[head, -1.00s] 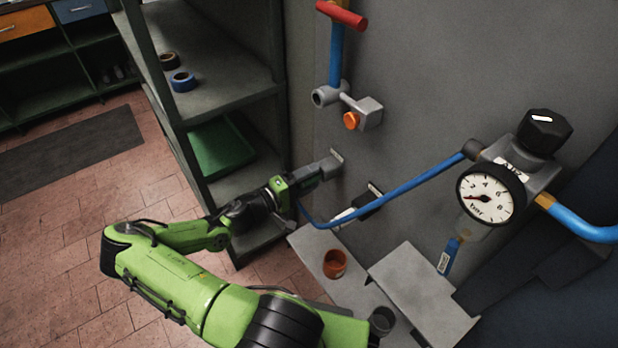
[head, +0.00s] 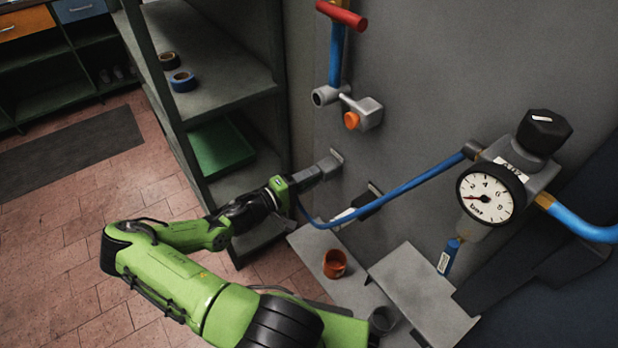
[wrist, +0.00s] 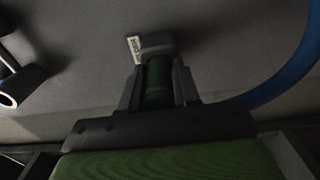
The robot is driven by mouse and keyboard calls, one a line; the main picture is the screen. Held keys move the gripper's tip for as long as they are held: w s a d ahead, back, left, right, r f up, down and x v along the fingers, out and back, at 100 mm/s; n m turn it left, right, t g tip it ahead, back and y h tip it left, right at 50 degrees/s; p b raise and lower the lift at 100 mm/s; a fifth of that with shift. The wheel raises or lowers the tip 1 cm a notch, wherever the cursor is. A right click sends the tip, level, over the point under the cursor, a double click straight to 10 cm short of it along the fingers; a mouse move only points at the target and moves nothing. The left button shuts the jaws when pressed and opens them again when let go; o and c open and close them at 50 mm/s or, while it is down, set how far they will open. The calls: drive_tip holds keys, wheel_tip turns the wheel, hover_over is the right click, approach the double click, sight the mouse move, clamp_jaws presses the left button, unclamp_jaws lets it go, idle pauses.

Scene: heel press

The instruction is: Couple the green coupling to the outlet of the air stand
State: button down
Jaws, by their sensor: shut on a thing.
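My gripper (head: 308,177) is in front of the grey wall, shut on the green coupling. In the wrist view, the coupling (wrist: 158,82) is a dark green cylinder between the two fingers (wrist: 157,90). Its far end meets or lies right before a grey block with a white label (wrist: 150,44); I cannot tell whether they are joined. In the head view this grey block (head: 331,163) sits on the wall just past my fingertips, and the coupling is hidden by the gripper. A blue hose (head: 400,190) runs from the gauge unit (head: 490,195) down to my gripper.
A grey fitting with an orange button (head: 352,120) hangs below a red-handled valve (head: 341,14). A dark wall bracket (head: 370,203) is right of my gripper. A shelf rack (head: 215,80) stands left.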

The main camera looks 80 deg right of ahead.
drive_tip(key=shift+w, duration=0.1)
drive_tip(key=shift+v, duration=2.95)
wheel_tip(320, 180, up, 24)
drive_tip(key=w+a+p, duration=0.2)
drive_tip(key=p, duration=1.7)
drive_tip(key=shift+a, duration=0.3)
drive_tip(key=shift+d, duration=0.1)
drive_tip(key=shift+x, duration=2.35)
drive_tip(key=shift+b, duration=0.3)
